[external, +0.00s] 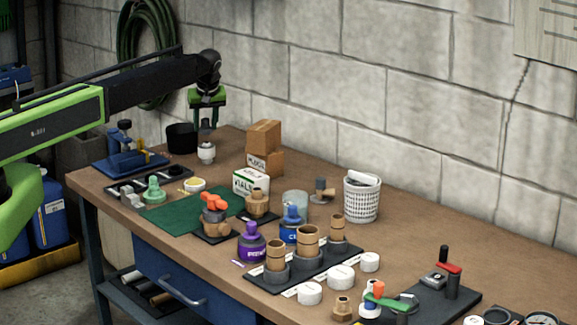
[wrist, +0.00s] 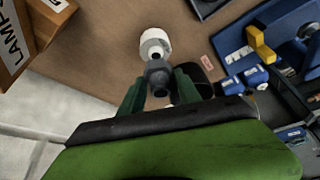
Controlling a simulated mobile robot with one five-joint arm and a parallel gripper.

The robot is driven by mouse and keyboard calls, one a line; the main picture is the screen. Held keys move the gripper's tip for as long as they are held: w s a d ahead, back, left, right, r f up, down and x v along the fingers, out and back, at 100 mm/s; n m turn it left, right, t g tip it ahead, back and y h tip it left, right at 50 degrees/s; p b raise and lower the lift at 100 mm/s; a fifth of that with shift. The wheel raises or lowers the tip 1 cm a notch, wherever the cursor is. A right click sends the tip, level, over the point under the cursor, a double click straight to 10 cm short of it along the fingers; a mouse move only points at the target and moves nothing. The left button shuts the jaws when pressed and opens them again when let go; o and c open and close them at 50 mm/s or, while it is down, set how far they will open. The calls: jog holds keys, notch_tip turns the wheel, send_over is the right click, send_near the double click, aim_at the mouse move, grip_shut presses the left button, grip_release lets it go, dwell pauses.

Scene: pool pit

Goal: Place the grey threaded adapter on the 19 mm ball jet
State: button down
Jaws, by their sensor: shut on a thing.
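My gripper (wrist: 158,88) is shut on a grey fitting, which looks like the grey threaded adapter (wrist: 157,74). In the external view my gripper (external: 207,108) points down at the back left of the bench, with the adapter (external: 206,125) below its fingers. A white round fitting (external: 206,154) with a grey top stands on the bench directly under it. In the wrist view this white fitting (wrist: 155,42) lies just beyond the adapter. I cannot tell whether the two touch. No label readable here shows which fitting is the 19 mm ball jet.
A black cup (external: 181,138) and a blue vise (external: 128,155) stand to the left. Cardboard boxes (external: 265,140) stand to the right. A green mat (external: 170,215), brown fittings on a black rack (external: 340,260) and a white basket (external: 361,198) are farther forward and right.

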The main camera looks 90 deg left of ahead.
aim_at(206, 126)
notch_tip(206, 126, down, 4)
jog(key=b, duration=0.4)
jog(key=shift+f, duration=0.15)
jog(key=shift+d+r, duration=0.1)
jog(key=shift+r, duration=0.1)
jog(key=shift+f, duration=0.15)
jog(key=c, duration=0.9)
grip_release()
jog(key=shift+o, duration=0.2)
jog(key=shift+r+p, duration=0.4)
jog(key=shift+r, duration=0.15)
jog(key=p+v, duration=1)
jog(key=v, duration=0.1)
jog(key=shift+d, duration=0.15)
jog(key=shift+w, duration=0.1)
